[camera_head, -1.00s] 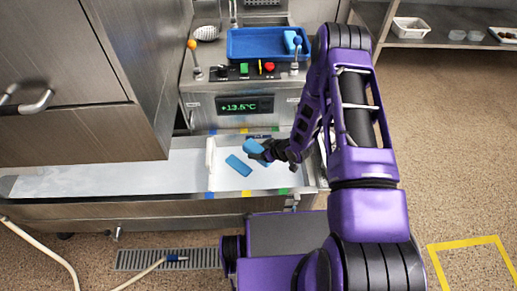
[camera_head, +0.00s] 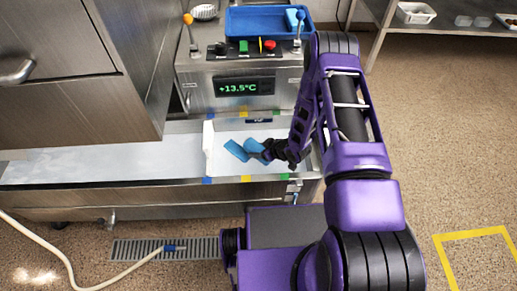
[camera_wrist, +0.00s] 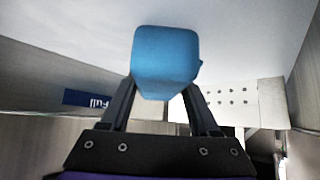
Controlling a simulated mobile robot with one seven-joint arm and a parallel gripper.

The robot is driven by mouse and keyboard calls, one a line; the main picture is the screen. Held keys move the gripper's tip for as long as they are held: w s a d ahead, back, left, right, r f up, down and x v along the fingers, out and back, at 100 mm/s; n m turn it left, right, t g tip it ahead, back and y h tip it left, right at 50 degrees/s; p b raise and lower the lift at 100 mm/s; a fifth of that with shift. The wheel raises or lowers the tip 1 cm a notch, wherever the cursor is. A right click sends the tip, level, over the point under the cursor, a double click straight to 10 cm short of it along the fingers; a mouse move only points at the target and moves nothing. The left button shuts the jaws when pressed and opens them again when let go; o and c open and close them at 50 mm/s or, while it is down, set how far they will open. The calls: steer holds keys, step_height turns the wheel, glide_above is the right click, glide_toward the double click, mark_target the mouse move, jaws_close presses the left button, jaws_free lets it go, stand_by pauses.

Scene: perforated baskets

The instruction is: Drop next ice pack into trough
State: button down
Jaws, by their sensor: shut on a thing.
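My gripper (camera_head: 272,152) is low over the right section of the metal trough (camera_head: 110,187). It is shut on a blue ice pack (camera_head: 254,147); in the wrist view this ice pack (camera_wrist: 166,62) sits between the two dark fingers (camera_wrist: 160,105). Another blue ice pack (camera_head: 236,151) lies in the trough just left of the held one, and the two look close or overlapping in the head view. Whether the held pack touches the trough floor cannot be told. Another light blue pack (camera_head: 294,17) is in the blue tray (camera_head: 262,23) on the machine.
A white perforated divider (camera_head: 208,147) stands across the trough left of the packs; it also shows in the wrist view (camera_wrist: 232,100). A control panel with levers and a +13.5°C display (camera_head: 244,87) stands behind. A steel cabinet (camera_head: 75,75) overhangs the left.

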steer(key=shift+c, duration=0.2)
jaws_free()
steer(key=shift+r, duration=0.15)
